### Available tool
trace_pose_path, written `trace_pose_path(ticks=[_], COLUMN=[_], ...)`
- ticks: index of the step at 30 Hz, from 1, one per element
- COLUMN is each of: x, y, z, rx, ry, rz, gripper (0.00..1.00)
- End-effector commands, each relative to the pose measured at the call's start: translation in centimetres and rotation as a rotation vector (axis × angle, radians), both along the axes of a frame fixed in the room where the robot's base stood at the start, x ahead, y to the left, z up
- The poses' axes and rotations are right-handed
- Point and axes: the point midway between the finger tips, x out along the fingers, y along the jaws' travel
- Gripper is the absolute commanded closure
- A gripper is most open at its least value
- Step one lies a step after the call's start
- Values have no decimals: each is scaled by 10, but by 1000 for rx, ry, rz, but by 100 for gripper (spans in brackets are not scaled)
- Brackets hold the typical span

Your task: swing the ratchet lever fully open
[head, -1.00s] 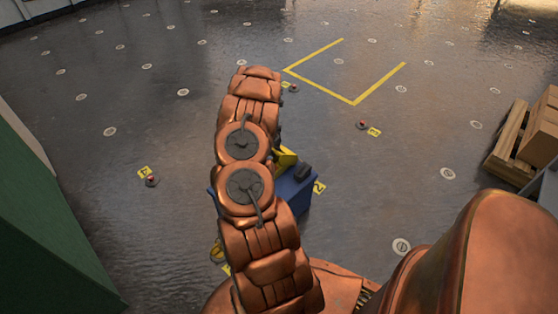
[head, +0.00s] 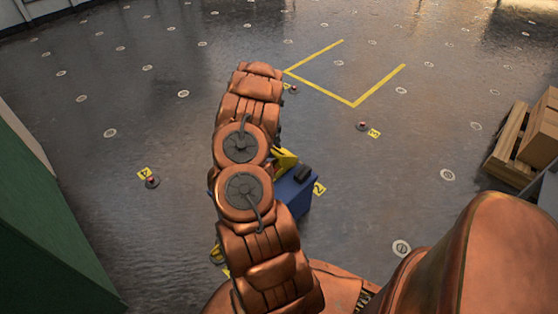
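A blue box-like block (head: 295,194) stands just behind my copper arm, which covers much of it. A yellow angled part (head: 285,159) shows above the block at the arm's right edge. It may be the ratchet lever, but I cannot tell for sure. A small black piece (head: 303,173) sits on the block's top right. My gripper is hidden behind my arm, so its fingers and any contact with the lever do not show.
Numbered yellow tags with red-topped floor fittings stand at left (head: 152,181) and right (head: 362,126). Yellow floor lines (head: 353,104) lie beyond. A pallet with boxes (head: 540,130) is at right, a green structure (head: 45,220) at left. The floor between is mostly clear.

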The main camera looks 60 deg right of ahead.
Motion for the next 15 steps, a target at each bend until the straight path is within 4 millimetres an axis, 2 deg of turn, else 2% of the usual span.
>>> trace_pose_path(ticks=[15], x=[3], y=[10], z=[40], rx=[-1], ry=[0], rz=[0], gripper=[60])
